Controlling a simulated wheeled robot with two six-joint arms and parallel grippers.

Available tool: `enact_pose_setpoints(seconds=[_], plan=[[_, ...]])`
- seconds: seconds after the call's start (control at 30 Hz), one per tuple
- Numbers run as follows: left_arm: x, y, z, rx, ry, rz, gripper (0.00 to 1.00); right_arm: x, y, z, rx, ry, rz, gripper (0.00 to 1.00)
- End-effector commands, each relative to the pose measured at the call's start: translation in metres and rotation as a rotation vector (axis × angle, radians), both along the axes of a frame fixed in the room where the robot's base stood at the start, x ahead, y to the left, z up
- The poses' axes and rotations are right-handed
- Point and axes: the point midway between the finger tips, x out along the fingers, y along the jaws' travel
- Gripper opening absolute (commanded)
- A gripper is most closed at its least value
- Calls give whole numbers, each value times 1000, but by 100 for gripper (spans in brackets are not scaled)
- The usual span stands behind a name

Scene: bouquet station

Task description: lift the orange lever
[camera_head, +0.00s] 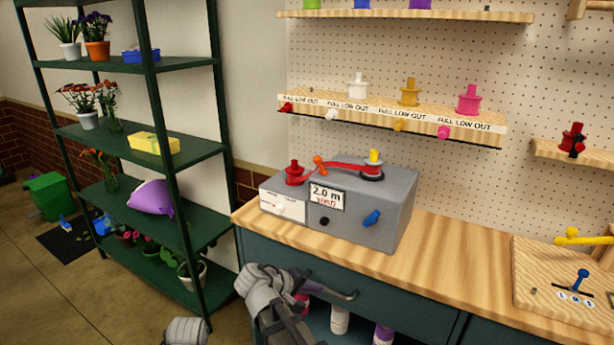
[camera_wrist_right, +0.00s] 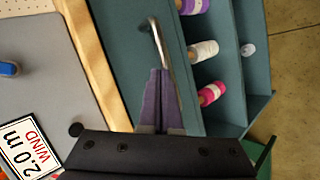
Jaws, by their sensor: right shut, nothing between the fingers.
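The orange lever (camera_head: 319,163) is a small upright piece on top of a grey box (camera_head: 390,212) on the workbench, beside a red ribbon strip (camera_head: 345,169). My right gripper (camera_head: 308,284) is in front of the bench below the box, well apart from the lever. In the right wrist view its dark fingers (camera_wrist_right: 160,72) are together and empty, close to a metal drawer handle (camera_wrist_right: 161,45). Whether they touch the handle is unclear. The orange lever does not show in the right wrist view.
The box carries a red spool (camera_head: 295,172), a blue knob (camera_head: 372,217) and a "2.0 m WIND" sign (camera_head: 327,196). A board (camera_head: 535,275) with a blue lever (camera_head: 582,279) lies at right. Green shelving (camera_head: 170,210) stands left. The bench middle is clear.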

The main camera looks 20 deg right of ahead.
Motion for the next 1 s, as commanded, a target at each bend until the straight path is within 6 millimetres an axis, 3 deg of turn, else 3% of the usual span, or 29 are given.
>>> enact_pose_setpoints(seconds=[0.23,0.5,0.7,1.0], plan=[[0,0,0,0,0,0,0,47,3,88,-432,-111,68,0],[0,0,0,0,0,0,0,77,44,178,-823,-237,135,0],[0,0,0,0,0,0,0,85,70,213,-981,-294,163,0],[0,0,0,0,0,0,0,86,78,223,-1028,-312,171,0]])
